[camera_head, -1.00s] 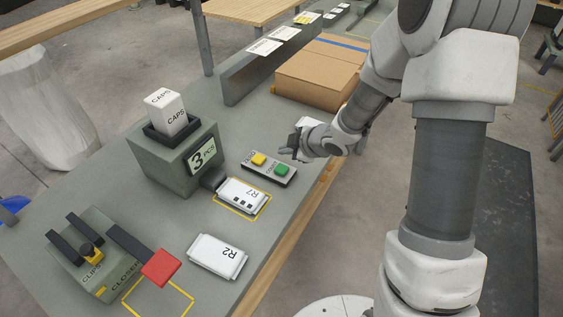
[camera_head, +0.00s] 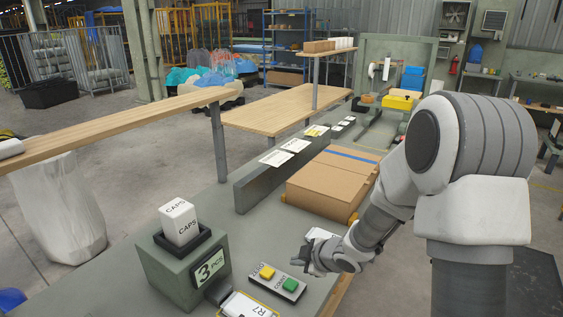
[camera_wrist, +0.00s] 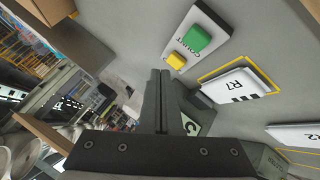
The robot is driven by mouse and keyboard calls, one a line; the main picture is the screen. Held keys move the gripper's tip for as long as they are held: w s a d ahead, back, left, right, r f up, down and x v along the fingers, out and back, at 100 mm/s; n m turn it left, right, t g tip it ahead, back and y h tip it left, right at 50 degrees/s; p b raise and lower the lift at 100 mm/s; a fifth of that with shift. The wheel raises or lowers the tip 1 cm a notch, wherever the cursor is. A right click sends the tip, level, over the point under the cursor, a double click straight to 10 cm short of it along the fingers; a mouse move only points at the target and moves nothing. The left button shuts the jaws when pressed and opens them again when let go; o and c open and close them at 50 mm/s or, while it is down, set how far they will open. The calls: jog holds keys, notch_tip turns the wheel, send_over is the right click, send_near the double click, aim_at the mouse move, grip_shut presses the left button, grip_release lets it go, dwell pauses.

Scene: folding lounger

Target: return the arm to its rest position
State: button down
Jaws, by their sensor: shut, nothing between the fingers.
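My arm reaches in from the right in the head view, bent over the green-grey bench. My gripper (camera_head: 304,264) is beside the button box (camera_head: 285,284), just above and behind its right part as pictured. In the wrist view my gripper's fingers (camera_wrist: 161,75) are together with nothing between them. The button box there (camera_wrist: 197,38) has a green button (camera_wrist: 197,39) and a yellow button (camera_wrist: 177,60). I cannot tell from the pictures whether the fingertips touch anything.
A dispenser (camera_head: 160,262) holding a CAPS carton (camera_head: 180,222) stands left of the buttons. A white R7 packet (camera_head: 245,305) lies at the front; an R2 packet (camera_wrist: 310,134) shows in the wrist view. A cardboard box (camera_head: 325,183) sits behind my gripper. Wooden shelves stand beyond.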

jog(key=s+d+r+m+t+h, duration=0.1)
jog(key=s+d+r+m+h, duration=0.3)
jog(key=r, duration=0.4)
jog(key=s+d+r+m+h, duration=0.2)
jog(key=s+d+r+m, duration=0.15)
jog(key=d+r, duration=0.4)
jog(key=s+r+m+g, duration=0.1)
jog(key=s+r+m, duration=0.1)
jog(key=s, duration=0.4)
jog(key=s+a+r+m, duration=0.1)
jog(key=s+r+m, duration=0.2)
jog(key=s, duration=0.4)
jog(key=s+a+r+m+g+p, duration=0.1)
jog(key=s+r+m, duration=0.1)
jog(key=s, duration=0.5)
jog(key=shift+a+r+m+g+y, duration=0.2)
jog(key=shift+r+m+g+y, duration=0.15)
jog(key=shift+m, duration=0.5)
